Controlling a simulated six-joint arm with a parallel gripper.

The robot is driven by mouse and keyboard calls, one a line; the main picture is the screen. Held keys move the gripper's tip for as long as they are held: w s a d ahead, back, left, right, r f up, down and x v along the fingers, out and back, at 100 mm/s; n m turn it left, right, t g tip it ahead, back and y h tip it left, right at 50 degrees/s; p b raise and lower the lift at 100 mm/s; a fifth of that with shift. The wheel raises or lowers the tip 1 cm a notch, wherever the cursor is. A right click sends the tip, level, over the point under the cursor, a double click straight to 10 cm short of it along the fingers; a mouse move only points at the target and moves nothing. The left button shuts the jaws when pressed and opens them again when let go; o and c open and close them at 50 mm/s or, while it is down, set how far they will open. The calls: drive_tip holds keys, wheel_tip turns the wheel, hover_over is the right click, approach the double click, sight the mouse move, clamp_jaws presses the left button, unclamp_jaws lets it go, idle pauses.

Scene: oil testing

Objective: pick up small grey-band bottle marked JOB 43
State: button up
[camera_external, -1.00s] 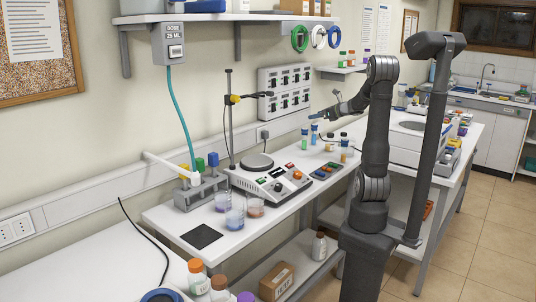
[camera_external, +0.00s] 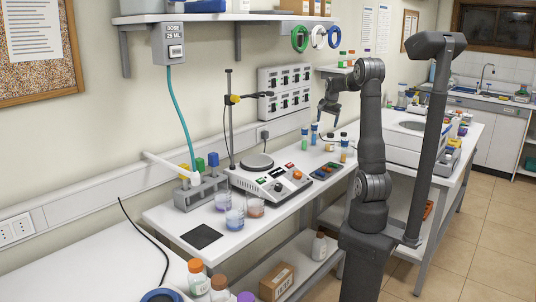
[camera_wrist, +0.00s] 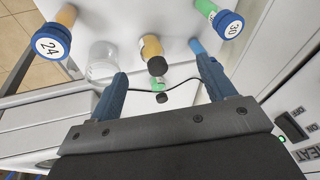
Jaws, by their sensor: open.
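My gripper (camera_external: 328,110) is open and empty, pointing down above the small bottles on the bench. In the wrist view its two blue fingers (camera_wrist: 160,68) are spread apart. An amber bottle with a dark cap (camera_wrist: 157,65) shows between and beyond the fingertips. It also stands upright in the external view (camera_external: 329,145). A second dark-capped bottle with a green part (camera_wrist: 161,84) lies lower between the fingers. No JOB 43 marking or grey band is readable, so I cannot tell which bottle is the named one.
Blue caps marked 24 (camera_wrist: 52,43) and 30 (camera_wrist: 229,24) flank the fingers.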

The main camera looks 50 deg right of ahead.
sight(330, 140)
drive_tip(key=d+f, duration=0.3)
drive_tip(key=f, duration=0.2)
drive_tip(key=w+d+f+n+h, duration=0.1)
drive_tip(key=d+f, duration=0.2)
drive_tip(key=f, duration=0.1)
drive_tip(key=w+d+f+n+g, duration=0.1)
drive_tip(key=d+f, duration=0.2)
drive_tip(key=f, duration=0.2)
drive_tip(key=shift+w+d+f+h, duration=0.1)
drive_tip(key=shift+w+f+h, duration=0.1)
drive_tip(key=shift+f+h, duration=0.2)
drive_tip(key=shift+r, duration=0.1)
drive_tip(key=c, duration=1.2)
